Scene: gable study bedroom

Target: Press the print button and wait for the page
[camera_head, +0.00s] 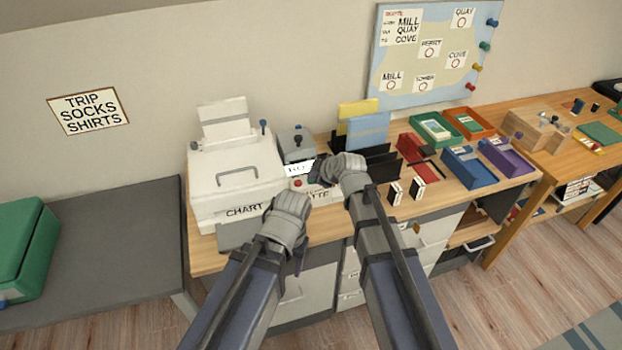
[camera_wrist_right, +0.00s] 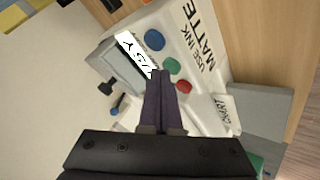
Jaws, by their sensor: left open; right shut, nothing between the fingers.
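The white printer (camera_head: 235,175) stands on the wooden desk, with a CHART label on its front. Its control unit has a small white display (camera_wrist_right: 135,55) whose text looks like BUSY. On the panel are a blue button (camera_wrist_right: 155,40), a green button (camera_wrist_right: 172,65) and a red button (camera_wrist_right: 183,87); I cannot read which is for print. My right gripper (camera_wrist_right: 161,75) is shut and empty, its tips close by the green button; I cannot tell whether they touch. It also shows in the head view (camera_head: 318,175). My left gripper (camera_head: 299,262) is open and empty, in front of the desk edge.
A grey tray (camera_head: 240,236) sits below the CHART label. Black file holders (camera_head: 375,163), a red tray (camera_head: 418,155), and blue (camera_head: 470,168) and purple (camera_head: 507,158) boxes stand to the right. A dark table (camera_head: 115,235) at left is mostly clear, with a green case (camera_head: 25,250).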

